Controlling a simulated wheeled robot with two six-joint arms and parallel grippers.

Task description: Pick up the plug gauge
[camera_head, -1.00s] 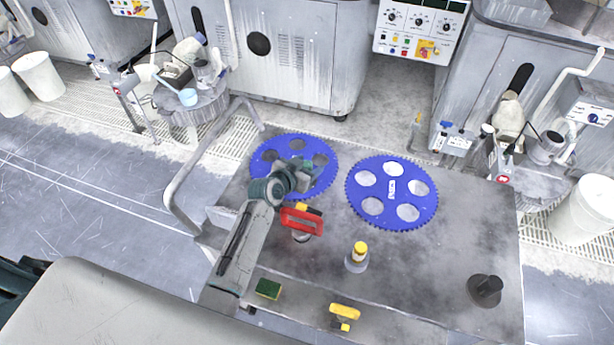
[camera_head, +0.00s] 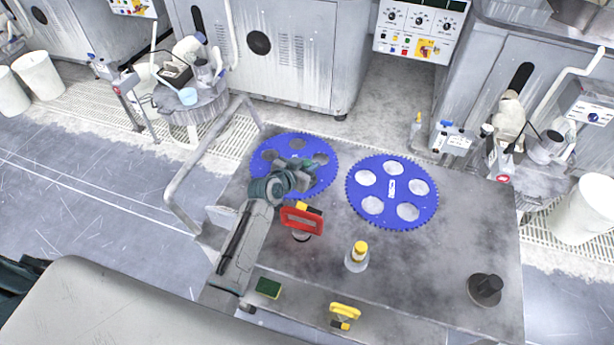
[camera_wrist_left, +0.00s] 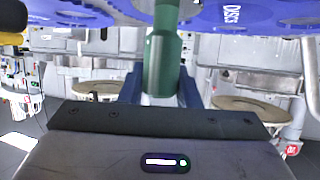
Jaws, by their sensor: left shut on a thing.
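The plug gauge (camera_wrist_left: 162,65) shows in the left wrist view as a green cylinder with a grey upper part. It stands between the dark blue fingers of my left gripper (camera_wrist_left: 162,90), which is shut on it. In the head view my left gripper (camera_head: 304,168) is over the right part of the left blue disc. The gauge is mostly hidden there by the gripper and wrist. I cannot tell from these views whether the gauge touches the disc. My right gripper is not in view.
The left blue toothed disc (camera_head: 297,136) and right blue disc (camera_head: 414,217) lie on the grey table (camera_head: 440,265). A red-handled tool (camera_head: 302,220), yellow-capped bottle (camera_head: 357,258), green sponge (camera_head: 268,288), yellow-handled tool (camera_head: 345,311) and black round weight (camera_head: 486,290) lie nearer. The table's right middle is clear.

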